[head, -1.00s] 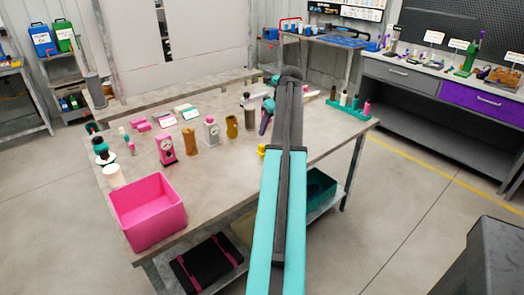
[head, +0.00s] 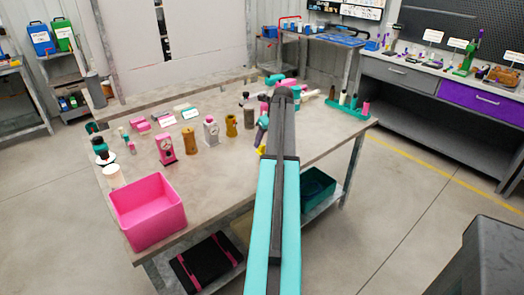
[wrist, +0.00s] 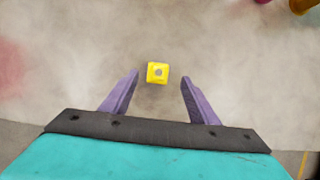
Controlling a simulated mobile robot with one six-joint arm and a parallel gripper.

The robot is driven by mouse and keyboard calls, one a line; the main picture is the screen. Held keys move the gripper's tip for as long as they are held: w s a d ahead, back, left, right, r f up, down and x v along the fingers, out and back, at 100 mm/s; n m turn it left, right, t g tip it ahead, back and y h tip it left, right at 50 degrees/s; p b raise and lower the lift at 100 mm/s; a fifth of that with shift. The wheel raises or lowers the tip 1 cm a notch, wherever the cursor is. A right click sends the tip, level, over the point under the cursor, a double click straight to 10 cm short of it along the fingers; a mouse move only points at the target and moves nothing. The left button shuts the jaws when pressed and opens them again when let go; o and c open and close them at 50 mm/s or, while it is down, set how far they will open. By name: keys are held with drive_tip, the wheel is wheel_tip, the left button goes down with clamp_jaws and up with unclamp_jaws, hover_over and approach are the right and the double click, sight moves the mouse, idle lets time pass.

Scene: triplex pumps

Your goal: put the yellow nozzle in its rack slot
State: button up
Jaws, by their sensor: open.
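The yellow nozzle (wrist: 158,72) shows from above in the wrist view as a small square block with a grey round centre. It stands on the table, in line with the gap between my fingers. My gripper (wrist: 159,78) is open, with purple fingers left and right and nothing held. In the head view a bit of the nozzle (head: 261,150) shows near the table's front edge, mostly hidden by my arm. A green rack (head: 345,108) with several upright pieces stands at the table's right end; its slots are too small to make out.
A pink bin (head: 148,212) stands at the table's front left corner. Several bottles, gauges (head: 165,149) and small parts stand along the middle. The table (head: 215,170) is bare in front of them. Coloured objects show at the wrist view's top right.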

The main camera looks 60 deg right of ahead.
sight(262, 145)
drive_tip(key=shift+w+f, duration=0.1)
drive_tip(key=shift+f, duration=0.15)
drive_tip(key=shift+p+x, duration=0.7)
drive_tip(key=shift+x, duration=1.8)
drive_tip(key=shift+w+a, duration=0.1)
drive_tip(key=c, duration=1.2)
drive_tip(key=shift+c, duration=0.2)
drive_tip(key=shift+r, duration=0.15)
drive_tip(key=shift+r+b, duration=0.5)
drive_tip(key=shift+r, duration=0.95)
drive_tip(key=shift+a+r, duration=0.15)
drive_tip(key=shift+r, duration=0.05)
drive_tip(key=s+a+b, duration=0.1)
drive_tip(key=s+a, duration=0.3)
drive_tip(key=s, duration=0.2)
drive_tip(key=s+a+r+b, duration=0.1)
drive_tip(key=s+a, duration=0.3)
drive_tip(key=s, duration=0.3)
drive_tip(key=shift+a+r, duration=0.25)
drive_tip(key=shift+a, duration=0.1)
